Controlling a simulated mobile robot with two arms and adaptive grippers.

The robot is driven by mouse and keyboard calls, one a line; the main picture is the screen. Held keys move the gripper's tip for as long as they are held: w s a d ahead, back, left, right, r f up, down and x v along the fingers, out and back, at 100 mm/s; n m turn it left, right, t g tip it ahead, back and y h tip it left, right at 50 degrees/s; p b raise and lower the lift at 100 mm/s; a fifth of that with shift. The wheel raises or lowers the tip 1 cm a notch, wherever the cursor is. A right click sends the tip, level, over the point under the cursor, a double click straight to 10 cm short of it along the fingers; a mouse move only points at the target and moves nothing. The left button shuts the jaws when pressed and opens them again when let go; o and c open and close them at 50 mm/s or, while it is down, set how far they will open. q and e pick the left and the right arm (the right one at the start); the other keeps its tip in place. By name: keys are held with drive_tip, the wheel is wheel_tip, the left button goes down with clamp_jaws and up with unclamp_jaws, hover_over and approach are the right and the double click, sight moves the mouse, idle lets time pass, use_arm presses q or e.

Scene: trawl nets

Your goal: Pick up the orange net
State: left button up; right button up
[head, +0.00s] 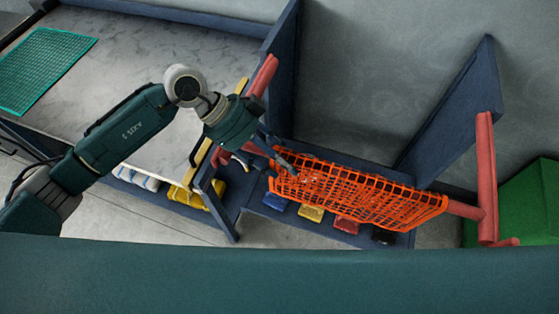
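The orange net (355,196) is a wide-meshed panel that hangs draped along a red bar in the middle right of the head view. My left gripper (269,164) is at the net's left end. Its dark fingers look spread, with one fingertip overlapping the net's upper left corner. I cannot tell whether that fingertip touches the mesh. Nothing shows held between the fingers. My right gripper is not in view.
Red posts (486,178) and dark blue panels (455,110) flank the net. Below it, a low shelf holds blue, yellow (311,213), red and black items. A marble-topped table (150,50) with a green mesh mat (45,70) is left. A green box (530,205) stands right.

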use_arm(q)
drive_tip(key=c, duration=0.3)
drive_tip(key=shift+c, duration=0.3)
wheel_tip(320, 180, up, 12)
drive_tip(key=p, duration=1.1)
drive_tip(key=shift+r, duration=0.15)
clamp_jaws()
drive_tip(key=shift+f, duration=0.2)
wheel_tip(320, 180, up, 18)
